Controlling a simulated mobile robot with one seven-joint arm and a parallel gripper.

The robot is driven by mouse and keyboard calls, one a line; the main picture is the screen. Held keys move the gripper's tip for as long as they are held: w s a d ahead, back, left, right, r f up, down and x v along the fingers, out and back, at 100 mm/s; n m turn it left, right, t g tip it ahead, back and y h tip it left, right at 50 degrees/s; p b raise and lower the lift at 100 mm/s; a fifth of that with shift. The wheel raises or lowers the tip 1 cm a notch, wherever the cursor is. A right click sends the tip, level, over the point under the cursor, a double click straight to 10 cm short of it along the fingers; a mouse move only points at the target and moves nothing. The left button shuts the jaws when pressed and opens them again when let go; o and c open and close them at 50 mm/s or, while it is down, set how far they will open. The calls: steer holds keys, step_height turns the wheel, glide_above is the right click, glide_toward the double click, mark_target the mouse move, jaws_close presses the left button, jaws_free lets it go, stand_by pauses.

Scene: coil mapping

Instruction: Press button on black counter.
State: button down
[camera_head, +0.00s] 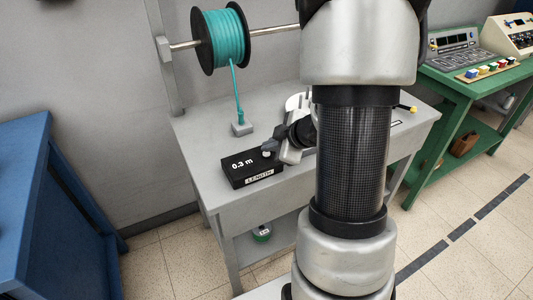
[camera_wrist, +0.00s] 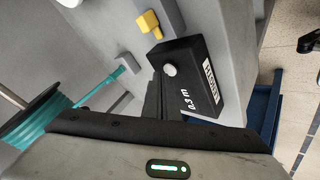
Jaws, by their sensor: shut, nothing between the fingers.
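The black counter (camera_head: 243,171) is a box on the grey table. It shows "0.3 m" on top and a "LENGTH" label on its front. Its round pale button (camera_head: 266,154) is at the top right corner in the head view. In the wrist view the counter (camera_wrist: 208,62) and the button (camera_wrist: 170,70) show clearly. My gripper (camera_head: 268,147) is shut and empty, with its tips right by the button. In the wrist view the dark fingers (camera_wrist: 156,88) end beside the button. I cannot tell whether they touch it.
A teal cable spool (camera_head: 222,38) hangs on a rod behind the grey table (camera_head: 190,133), its cable running down to a small grey block (camera_head: 242,129). A yellow piece (camera_wrist: 149,23) is near the counter. A blue cabinet (camera_head: 50,190) stands left, a green bench (camera_head: 470,90) right.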

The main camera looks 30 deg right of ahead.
mark_target(269, 157)
steer(key=shift+f, duration=0.4)
stand_by(0.4)
steer(key=shift+r, duration=0.1)
steer(key=shift+r+p, duration=0.65)
steer(key=shift+r, duration=0.1)
step_height(269, 157, up, 5)
steer(key=p, duration=0.5)
stand_by(0.8)
